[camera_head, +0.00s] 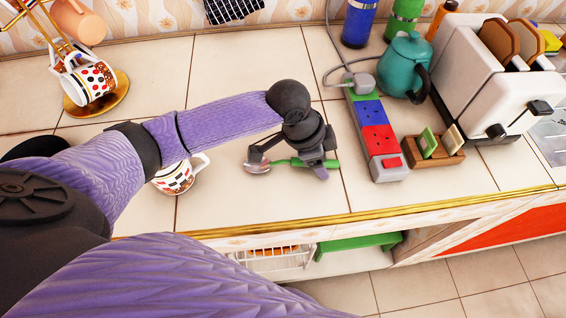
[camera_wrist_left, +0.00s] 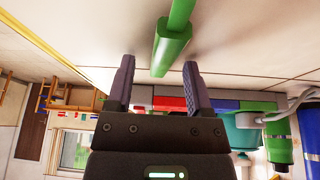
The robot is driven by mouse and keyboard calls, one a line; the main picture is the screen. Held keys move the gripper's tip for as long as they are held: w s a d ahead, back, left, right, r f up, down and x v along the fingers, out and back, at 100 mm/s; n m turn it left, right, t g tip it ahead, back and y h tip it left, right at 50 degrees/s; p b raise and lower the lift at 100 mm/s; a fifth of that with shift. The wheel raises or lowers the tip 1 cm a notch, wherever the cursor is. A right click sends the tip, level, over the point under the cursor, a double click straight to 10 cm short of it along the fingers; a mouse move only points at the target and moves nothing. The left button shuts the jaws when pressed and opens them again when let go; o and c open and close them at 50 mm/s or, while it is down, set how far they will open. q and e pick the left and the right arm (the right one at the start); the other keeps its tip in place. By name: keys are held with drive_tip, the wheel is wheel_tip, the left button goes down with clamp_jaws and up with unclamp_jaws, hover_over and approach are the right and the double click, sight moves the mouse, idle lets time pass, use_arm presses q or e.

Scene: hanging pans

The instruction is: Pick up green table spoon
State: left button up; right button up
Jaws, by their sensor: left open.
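The green table spoon (camera_head: 279,162) lies on the tiled counter, with a pale metal bowl to the left and a green handle to the right. My left gripper (camera_head: 288,165) is open above it and partly hides the handle. In the left wrist view, the handle's end (camera_wrist_left: 172,45) shows between and beyond the two spread fingertips (camera_wrist_left: 159,63). The fingers do not appear closed on it. The spoon's bowl is out of that view. My right gripper is not in view.
A red-dotted cup (camera_head: 176,179) stands left of the gripper, partly behind my arm. A power strip (camera_head: 378,140), a wooden holder (camera_head: 437,157), a teal kettle (camera_head: 403,68) and a toaster (camera_head: 480,85) stand to the right. The gold-trimmed counter edge (camera_head: 350,217) runs in front.

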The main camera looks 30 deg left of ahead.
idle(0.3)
use_arm(q)
drive_tip(key=shift+f, duration=0.1)
clamp_jaws()
